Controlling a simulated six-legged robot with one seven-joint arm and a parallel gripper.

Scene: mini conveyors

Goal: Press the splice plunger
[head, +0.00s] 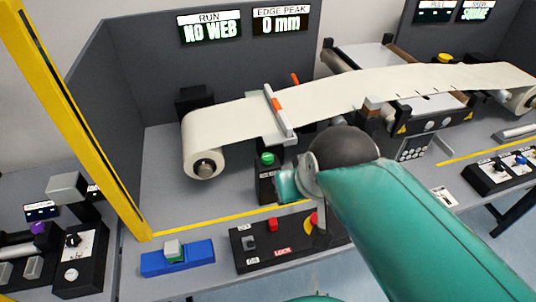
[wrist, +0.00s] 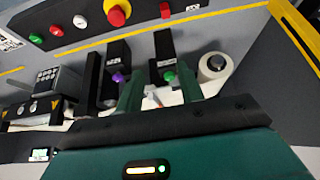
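A green-topped plunger (head: 267,159) stands on a black block below the web, left of my gripper in the head view. In the wrist view, a green-topped plunger (wrist: 169,76) and a purple-topped one (wrist: 118,77) stand on separate black blocks; I cannot read which is the splice plunger. My gripper (head: 286,186) is close to the green plunger's block, partly hidden by my arm. In the wrist view my gripper (wrist: 160,88) has its two teal fingers apart, with nothing clearly held. I cannot tell if it touches a block.
The cream web (head: 340,95) runs from a roll (head: 205,160) on the left across the station, under a grey bar (head: 279,113). A black control box (head: 270,240) and a blue block (head: 178,258) sit in front. A yellow post (head: 75,115) stands left. The display reads NO WEB.

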